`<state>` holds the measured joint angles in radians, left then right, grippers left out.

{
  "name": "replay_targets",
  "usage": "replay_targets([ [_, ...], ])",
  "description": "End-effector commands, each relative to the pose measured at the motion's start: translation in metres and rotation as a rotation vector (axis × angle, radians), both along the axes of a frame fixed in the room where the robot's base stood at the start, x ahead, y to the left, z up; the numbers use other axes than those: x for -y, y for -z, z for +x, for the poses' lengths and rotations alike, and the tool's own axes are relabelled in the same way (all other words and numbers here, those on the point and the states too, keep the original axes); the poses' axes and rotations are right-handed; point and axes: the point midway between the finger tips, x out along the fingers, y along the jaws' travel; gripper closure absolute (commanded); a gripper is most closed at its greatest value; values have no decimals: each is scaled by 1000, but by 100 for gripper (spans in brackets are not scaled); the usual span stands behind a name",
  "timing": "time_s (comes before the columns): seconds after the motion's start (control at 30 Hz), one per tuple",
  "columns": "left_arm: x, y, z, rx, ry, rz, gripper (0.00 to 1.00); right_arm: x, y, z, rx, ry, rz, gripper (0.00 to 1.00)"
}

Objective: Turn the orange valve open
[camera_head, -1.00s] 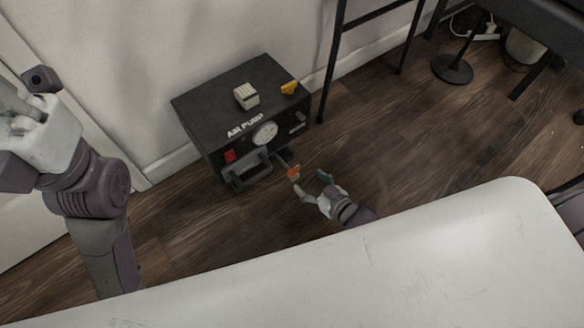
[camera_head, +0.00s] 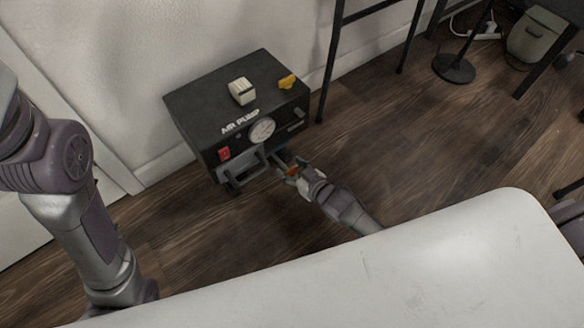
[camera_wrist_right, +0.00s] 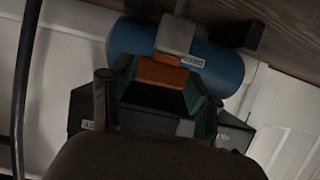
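The orange valve (camera_head: 292,172) is at the front of the black air pump (camera_head: 205,105), low near the floor. My right gripper (camera_head: 295,170) is at the valve, reaching in from the lower right. The fingers hide part of the valve in the head view. My left arm shows at the left edge, but its gripper is out of view.
A white table edge (camera_head: 400,262) spans the foreground, below my right arm. A black metal frame (camera_head: 332,55) stands right of the pump. A blue cylinder (camera_wrist_right: 215,68) lies behind the valve in the wrist view. Wooden floor (camera_head: 410,140) is open to the right.

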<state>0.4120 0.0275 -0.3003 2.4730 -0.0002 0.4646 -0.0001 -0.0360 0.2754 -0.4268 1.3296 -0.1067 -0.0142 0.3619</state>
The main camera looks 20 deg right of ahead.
Motion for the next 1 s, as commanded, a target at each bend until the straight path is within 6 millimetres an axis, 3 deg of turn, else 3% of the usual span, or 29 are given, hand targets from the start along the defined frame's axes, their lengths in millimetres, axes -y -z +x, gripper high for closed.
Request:
replay_targets([
  [0.03, 0, 0, 0, 0, 0, 0, 100, 0, 0, 0, 0, 0, 0, 53],
  [0.23, 0, 0, 0, 0, 0, 0, 100, 0, 0, 0, 0, 0, 0, 86],
  [0.57, 0, -2, 0, 2, 1, -1, 100, 2, -1, 0, 1, -53, -4, 86],
  [1.0, 0, 8, 7, -31, 1, 0, 100, 4, -1, 3, 4, -386, -11, 86],
])
